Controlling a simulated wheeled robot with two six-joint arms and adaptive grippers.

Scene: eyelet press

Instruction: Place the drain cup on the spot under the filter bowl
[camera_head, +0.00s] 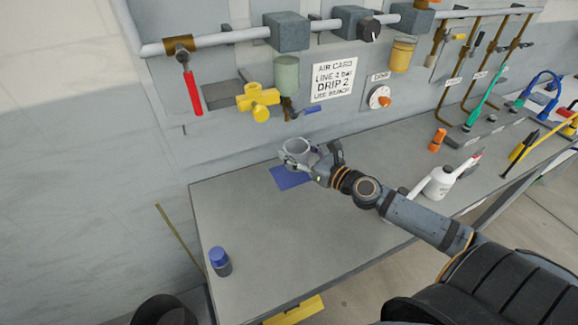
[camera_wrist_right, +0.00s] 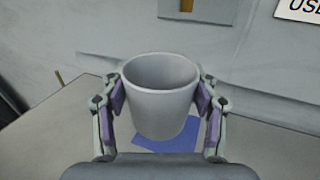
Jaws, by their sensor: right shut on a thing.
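The drain cup (camera_head: 296,148) is a plain light grey cup, held upright. My right gripper (camera_head: 311,165) is shut on it, and in the right wrist view my fingers (camera_wrist_right: 160,105) press on both sides of the cup (camera_wrist_right: 160,85). The blue spot (camera_head: 288,179) lies on the bench below and partly behind the cup; it also shows under the cup in the right wrist view (camera_wrist_right: 170,141). Whether the cup touches the spot I cannot tell. The greenish filter bowl (camera_head: 286,75) hangs from the pipe above. My left gripper is not in view.
A white oil can (camera_head: 439,182) and an orange bottle (camera_head: 438,140) stand to the right. A yellow valve (camera_head: 258,101) hangs near the bowl. The bench (camera_head: 290,240) is clear in front.

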